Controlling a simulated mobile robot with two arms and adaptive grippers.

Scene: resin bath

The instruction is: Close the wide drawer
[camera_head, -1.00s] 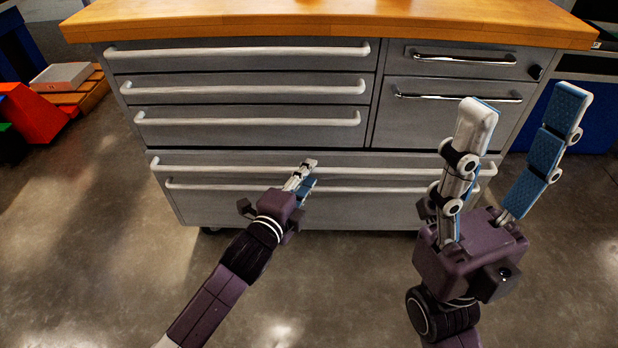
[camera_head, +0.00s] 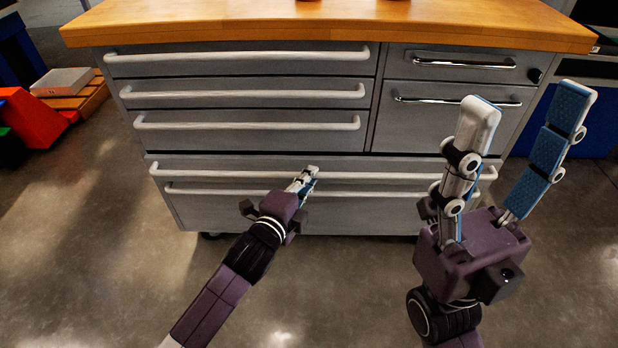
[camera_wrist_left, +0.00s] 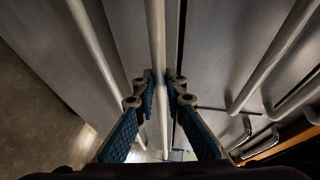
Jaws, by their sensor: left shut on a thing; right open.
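The wide drawer (camera_head: 235,163) is the upper of two full-width grey fronts low on the cabinet. A dark gap runs along its top edge, and it appears to stand slightly out. Its long pale handle (camera_head: 225,174) runs nearly the full width and also shows in the left wrist view (camera_wrist_left: 156,35). My left gripper (camera_head: 311,170) is shut on this handle near its middle; in the left wrist view its blue-padded fingers (camera_wrist_left: 163,82) lie on both sides of the bar. My right gripper (camera_head: 527,102) is open and empty, in front of the cabinet's right part.
Another long handle (camera_head: 225,190) sits just below on the lowest front. Several closed drawers are above, under a wooden worktop (camera_head: 330,22). Red blocks (camera_head: 32,117) and a grey box on a wooden pallet (camera_head: 83,98) stand at the left. The floor in front is clear.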

